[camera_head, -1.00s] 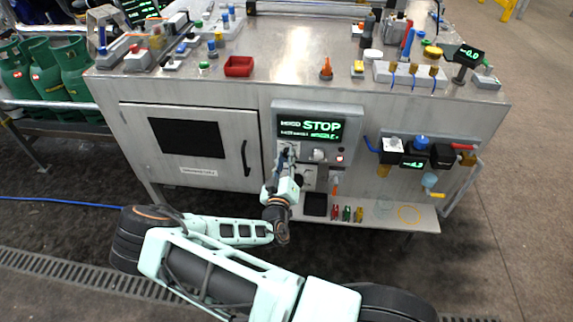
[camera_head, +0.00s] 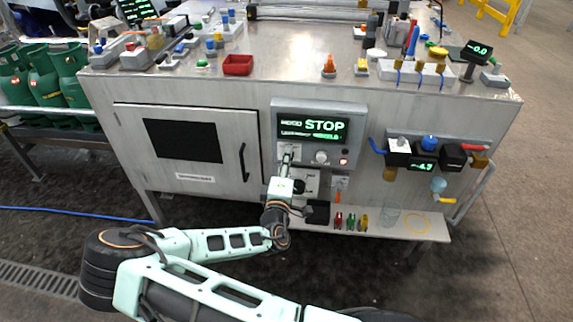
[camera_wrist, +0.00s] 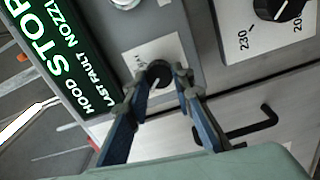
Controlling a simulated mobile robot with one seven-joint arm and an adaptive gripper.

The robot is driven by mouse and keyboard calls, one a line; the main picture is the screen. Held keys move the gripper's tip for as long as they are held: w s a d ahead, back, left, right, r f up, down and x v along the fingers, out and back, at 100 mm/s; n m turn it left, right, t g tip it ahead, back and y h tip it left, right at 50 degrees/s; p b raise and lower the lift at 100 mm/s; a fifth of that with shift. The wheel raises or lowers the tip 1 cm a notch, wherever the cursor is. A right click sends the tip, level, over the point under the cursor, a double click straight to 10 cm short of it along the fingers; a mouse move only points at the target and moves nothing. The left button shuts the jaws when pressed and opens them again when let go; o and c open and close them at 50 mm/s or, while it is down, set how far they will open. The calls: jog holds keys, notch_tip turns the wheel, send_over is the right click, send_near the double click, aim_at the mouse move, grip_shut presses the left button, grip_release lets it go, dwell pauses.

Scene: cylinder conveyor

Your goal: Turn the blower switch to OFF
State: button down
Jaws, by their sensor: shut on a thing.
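The grey control panel (camera_head: 360,140) on the cabinet front carries a display (camera_head: 313,127) reading STOP; it also shows in the wrist view (camera_wrist: 45,55). A black rotary knob (camera_wrist: 158,74) on a white label plate sits beside the display in the wrist view. I take it to be the blower switch; its label cannot be read. My gripper (camera_wrist: 163,77) has its two blue fingers on either side of the knob and is shut on it. In the head view my gripper (camera_head: 287,158) covers the knob, so its setting is hidden.
Another black dial (camera_wrist: 281,8) with temperature-like numbers lies close by. A white knob (camera_head: 321,157) and a red lit button (camera_head: 343,162) are to the right. A cabinet handle (camera_head: 244,162) stands out at left. A shelf (camera_head: 408,228) with small items is below.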

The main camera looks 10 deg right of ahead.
jog(key=shift+f+n, duration=0.1)
jog(key=shift+n, duration=0.4)
jog(key=shift+b, duration=0.3)
jog(key=c, duration=1.7)
grip_release()
jog(key=shift+o, duration=0.2)
jog(key=v, duration=1.2)
